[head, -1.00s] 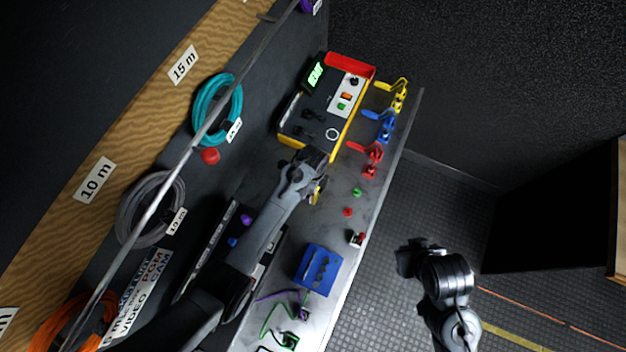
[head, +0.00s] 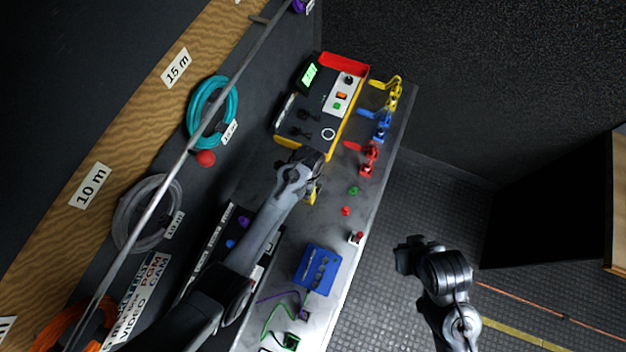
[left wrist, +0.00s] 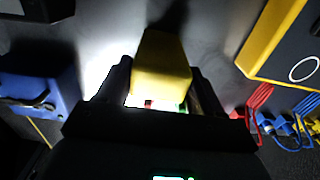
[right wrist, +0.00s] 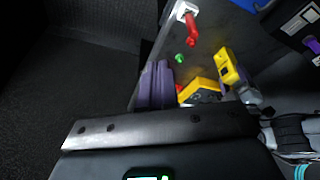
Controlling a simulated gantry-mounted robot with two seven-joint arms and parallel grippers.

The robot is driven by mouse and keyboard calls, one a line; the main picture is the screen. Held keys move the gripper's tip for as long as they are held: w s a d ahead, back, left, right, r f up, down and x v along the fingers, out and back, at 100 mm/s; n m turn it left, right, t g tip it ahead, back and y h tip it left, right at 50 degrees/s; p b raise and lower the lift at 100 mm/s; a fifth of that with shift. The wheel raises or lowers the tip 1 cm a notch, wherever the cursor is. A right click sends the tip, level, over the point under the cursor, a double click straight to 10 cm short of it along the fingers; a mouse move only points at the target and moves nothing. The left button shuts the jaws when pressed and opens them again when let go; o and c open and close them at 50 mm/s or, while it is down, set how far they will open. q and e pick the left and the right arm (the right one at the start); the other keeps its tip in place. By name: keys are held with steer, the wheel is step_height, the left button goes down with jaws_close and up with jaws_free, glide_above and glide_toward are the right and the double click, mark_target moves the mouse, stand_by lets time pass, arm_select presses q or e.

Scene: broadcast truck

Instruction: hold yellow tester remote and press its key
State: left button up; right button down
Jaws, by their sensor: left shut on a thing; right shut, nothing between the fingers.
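The yellow tester remote (left wrist: 161,65) is between the fingers of my left gripper (left wrist: 160,88), which is shut on it. In the head view only a yellow sliver of the remote (head: 312,196) shows beside my left gripper (head: 308,165), over the bench near the tester's front end. In the right wrist view the remote (right wrist: 228,68) shows a dark spot on its yellow face; I cannot tell if that is its key. My right gripper (head: 403,257) is shut and empty, off the bench over the floor, well apart from the remote.
The yellow-edged tester box (head: 322,112) has a lit green display (head: 309,77). Yellow, blue and red clamps (head: 369,158) line the bench edge beside it. A blue block (head: 318,270) stands nearer. A metal rail (head: 170,180) runs along the left.

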steer(key=w+a+f+m, duration=0.1)
steer(key=w+a+f, duration=0.1)
steer(key=w+a+f+m+t+y, duration=0.1)
steer(key=w+a+f+m, duration=0.1)
steer(key=a+f, duration=0.1)
steer(key=w+a+f+m+t+y, duration=0.1)
steer(key=w+a+f+m, duration=0.1)
steer(key=w+f, duration=0.1)
steer(key=shift+a+f, duration=0.2)
steer(key=shift+a, duration=0.1)
steer(key=w+a+y, duration=0.1)
steer(key=w+a, duration=0.3)
steer(key=shift+w+t, duration=0.35)
steer(key=shift+t, duration=0.05)
steer(key=shift+f, duration=0.1)
